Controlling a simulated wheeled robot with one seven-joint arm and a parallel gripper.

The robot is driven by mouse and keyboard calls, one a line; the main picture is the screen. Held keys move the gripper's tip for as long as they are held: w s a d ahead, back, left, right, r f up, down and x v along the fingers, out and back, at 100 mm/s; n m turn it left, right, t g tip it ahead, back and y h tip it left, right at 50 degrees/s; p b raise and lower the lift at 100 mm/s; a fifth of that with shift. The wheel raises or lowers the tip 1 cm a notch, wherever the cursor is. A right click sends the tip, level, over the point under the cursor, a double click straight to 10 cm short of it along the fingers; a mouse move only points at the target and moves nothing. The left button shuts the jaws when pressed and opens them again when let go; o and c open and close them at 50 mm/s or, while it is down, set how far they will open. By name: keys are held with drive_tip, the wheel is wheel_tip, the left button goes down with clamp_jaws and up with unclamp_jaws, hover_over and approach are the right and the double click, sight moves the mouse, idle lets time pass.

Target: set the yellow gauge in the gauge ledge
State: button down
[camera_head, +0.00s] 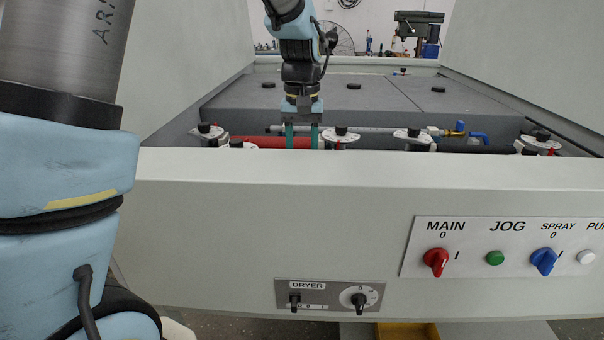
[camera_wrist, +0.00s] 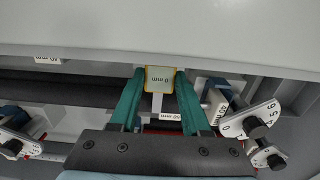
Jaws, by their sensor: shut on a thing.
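My gripper (camera_head: 302,138) points down just behind the machine's front panel, and its green fingers show above the panel's top edge. In the wrist view, my gripper (camera_wrist: 160,84) is shut on the yellow gauge (camera_wrist: 160,78), a small pale block with a yellow border and an upside-down mm label. The gauge sits between the fingertips, close to the inner side of the front panel. In the head view the panel hides the gauge. I cannot make out the gauge ledge for certain in either view.
White dials with black knobs (camera_head: 340,138) stand along the rollers on both sides of my gripper. A red roller (camera_head: 270,142) lies behind the fingers. The front panel (camera_head: 270,200) forms a wall with switches. In the wrist view, a numbered dial (camera_wrist: 250,122) stands right of the fingers.

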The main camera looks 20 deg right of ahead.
drive_tip(key=shift+f, duration=2.6)
drive_tip(key=shift+f, duration=0.25)
drive_tip(key=shift+c, duration=1.8)
unclamp_jaws()
wheel_tip(320, 180, up, 13)
drive_tip(key=shift+f+b, duration=0.2)
drive_tip(key=shift+b, duration=0.25)
